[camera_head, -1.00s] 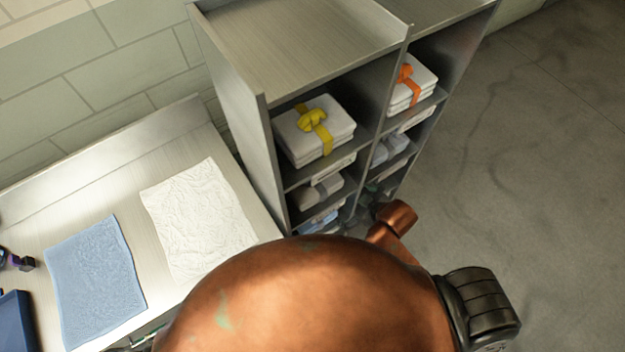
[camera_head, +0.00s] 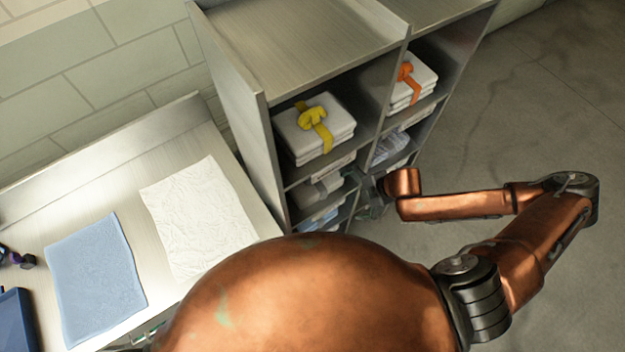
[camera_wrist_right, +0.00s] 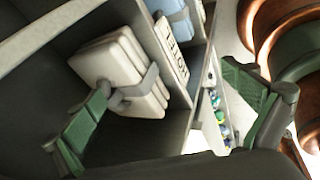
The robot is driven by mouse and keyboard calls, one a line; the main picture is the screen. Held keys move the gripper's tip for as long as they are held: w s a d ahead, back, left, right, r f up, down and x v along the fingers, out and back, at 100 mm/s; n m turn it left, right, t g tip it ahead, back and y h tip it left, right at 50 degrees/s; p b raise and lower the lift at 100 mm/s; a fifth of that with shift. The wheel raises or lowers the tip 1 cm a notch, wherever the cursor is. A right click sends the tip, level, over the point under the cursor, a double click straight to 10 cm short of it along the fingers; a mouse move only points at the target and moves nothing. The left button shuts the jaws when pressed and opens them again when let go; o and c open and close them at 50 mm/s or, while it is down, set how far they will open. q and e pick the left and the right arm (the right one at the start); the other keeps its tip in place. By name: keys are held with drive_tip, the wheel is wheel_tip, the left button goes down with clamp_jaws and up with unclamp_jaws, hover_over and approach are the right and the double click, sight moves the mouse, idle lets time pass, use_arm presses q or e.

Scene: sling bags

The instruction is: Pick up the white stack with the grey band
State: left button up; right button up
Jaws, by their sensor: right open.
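The white stack with the grey band (camera_wrist_right: 103,62) lies in a shelf compartment in the right wrist view, tilted in the picture. Its grey band (camera_wrist_right: 150,80) ends in a bow, partly behind one green finger pad. The other finger is off to the right. In the head view the right gripper (camera_head: 372,194) is at the shelf front. My left gripper is not in view.
The grey shelf unit (camera_head: 230,120) has upright dividers close around the compartments. A yellow-banded stack (camera_head: 290,133) and an orange-banded stack (camera_head: 420,75) sit above. A blue cloth (camera_head: 95,268) and a white cloth (camera_head: 198,220) lie on the counter at left.

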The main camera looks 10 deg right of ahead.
sight(315, 183)
drive_tip(key=w+a+p, duration=0.1)
drive_tip(key=w+a, duration=0.4)
drive_tip(key=a, duration=0.1)
drive_tip(key=shift+w, duration=0.35)
drive_tip(key=w+a, duration=0.2)
drive_tip(key=shift+w+a+r+p, duration=0.1)
drive_tip(key=shift+w+a+p, duration=0.2)
drive_tip(key=shift+a+p, duration=0.05)
drive_tip(key=x, duration=0.3)
drive_tip(key=shift+s+d, duration=0.15)
drive_tip(key=shift+d, duration=0.1)
